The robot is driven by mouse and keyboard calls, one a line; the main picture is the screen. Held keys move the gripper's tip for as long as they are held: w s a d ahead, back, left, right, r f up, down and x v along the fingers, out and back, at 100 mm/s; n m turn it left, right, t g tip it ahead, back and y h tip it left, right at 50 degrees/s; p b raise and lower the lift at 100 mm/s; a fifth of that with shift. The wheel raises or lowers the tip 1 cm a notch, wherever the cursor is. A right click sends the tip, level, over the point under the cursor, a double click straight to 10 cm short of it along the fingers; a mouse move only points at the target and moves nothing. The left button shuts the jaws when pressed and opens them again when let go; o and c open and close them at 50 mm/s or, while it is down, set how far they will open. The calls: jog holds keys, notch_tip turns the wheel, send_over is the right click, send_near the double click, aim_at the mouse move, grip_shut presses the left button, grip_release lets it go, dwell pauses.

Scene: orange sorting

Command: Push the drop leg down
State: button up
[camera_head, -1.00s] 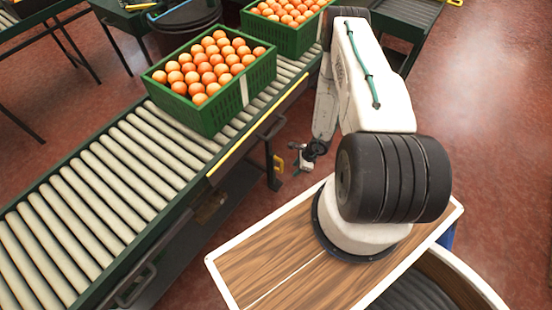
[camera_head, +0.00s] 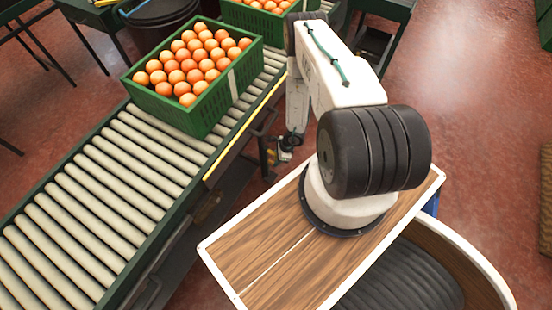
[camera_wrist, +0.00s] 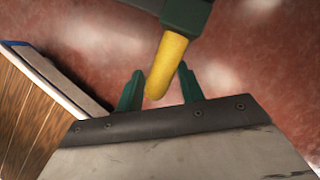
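A yellow-ended lever on a dark green bar, which looks like the drop leg's handle (camera_wrist: 169,64), hangs down from the top of the wrist view. In the head view a small yellow piece (camera_head: 271,158) shows beside the conveyor's leg. My gripper (camera_wrist: 160,80) has its two green fingers apart, one on each side of the yellow end. Gaps show between the yellow end and the fingers, so I see no grip on it. In the head view my gripper (camera_head: 286,149) is small, low beside the conveyor frame and partly hidden by my arm.
The roller conveyor (camera_head: 95,200) runs along the left, with a green crate (camera_head: 205,115) of oranges on it. A second crate (camera_head: 257,18) of oranges stands behind. A side handle (camera_head: 150,292) sticks out from the conveyor frame. Red floor (camera_head: 470,80) is open at the right.

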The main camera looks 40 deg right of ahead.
jog(key=shift+a+f, duration=0.1)
grip_shut()
jog(key=shift+f, duration=2.6)
grip_release()
jog(key=shift+r, duration=0.1)
jog(key=v, duration=0.7)
jog(key=shift+r, duration=0.3)
jog(key=shift+s, duration=0.15)
